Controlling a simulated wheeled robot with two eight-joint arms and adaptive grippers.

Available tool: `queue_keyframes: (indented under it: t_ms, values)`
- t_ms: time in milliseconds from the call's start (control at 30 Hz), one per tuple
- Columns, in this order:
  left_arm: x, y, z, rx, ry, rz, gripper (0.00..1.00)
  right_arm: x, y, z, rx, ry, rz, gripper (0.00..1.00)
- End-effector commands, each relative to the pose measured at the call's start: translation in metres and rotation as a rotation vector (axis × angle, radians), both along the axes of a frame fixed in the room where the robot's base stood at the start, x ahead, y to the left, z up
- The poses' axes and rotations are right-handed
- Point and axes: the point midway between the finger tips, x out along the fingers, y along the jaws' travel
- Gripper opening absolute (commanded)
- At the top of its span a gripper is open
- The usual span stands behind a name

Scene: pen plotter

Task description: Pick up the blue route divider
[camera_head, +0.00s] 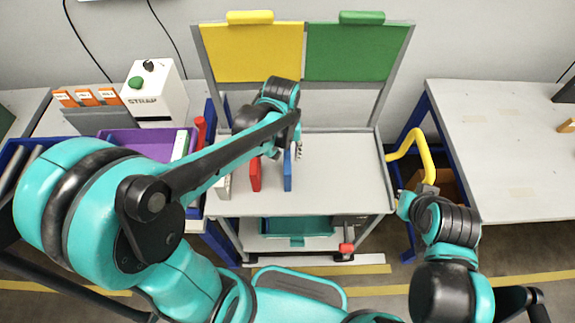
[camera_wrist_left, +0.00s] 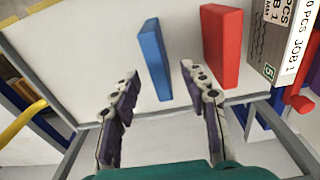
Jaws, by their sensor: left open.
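The blue route divider (camera_head: 287,178) stands as a narrow block on the grey cart top, to the right of a red divider (camera_head: 255,177). In the left wrist view the blue divider (camera_wrist_left: 153,58) lies ahead, between the lines of the two fingers. My left gripper (camera_wrist_left: 158,78) is open and empty, its fingers apart on either side of the blue divider's near end. In the head view my left arm partly hides the gripper (camera_head: 297,150) beside the blue divider. My right arm reaches toward the yellow handle (camera_head: 424,158); its jaw state is unclear.
A white box marked JOB 1 (camera_wrist_left: 285,40) stands beside the red divider (camera_wrist_left: 221,48). Yellow (camera_head: 252,52) and green (camera_head: 345,52) panels rise behind the cart. A purple bin (camera_head: 135,144) is at left. The cart top's right side (camera_head: 345,175) is clear.

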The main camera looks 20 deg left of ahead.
Motion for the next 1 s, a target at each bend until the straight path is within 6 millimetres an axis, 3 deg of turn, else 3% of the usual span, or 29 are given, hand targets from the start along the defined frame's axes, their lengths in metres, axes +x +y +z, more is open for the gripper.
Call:
queue_keyframes:
  t_ms: [233, 567, 800, 1000]
  values:
    - [0.010, -0.007, -0.021, 0.007, 0.075, 0.034, 0.45, 0.000, 0.000, 0.003, 0.000, 0.000, 0.000, 0.00]
    - [0.011, -0.006, -0.056, 0.007, 0.078, 0.037, 0.45, 0.000, 0.000, -0.011, 0.000, 0.000, 0.000, 0.00]
    - [0.012, -0.003, -0.092, 0.007, 0.078, 0.036, 0.45, 0.000, 0.000, -0.027, 0.000, 0.000, 0.000, 0.00]
    - [0.012, -0.003, -0.097, 0.007, 0.077, 0.036, 0.45, 0.000, 0.000, -0.027, 0.000, 0.000, 0.000, 0.00]
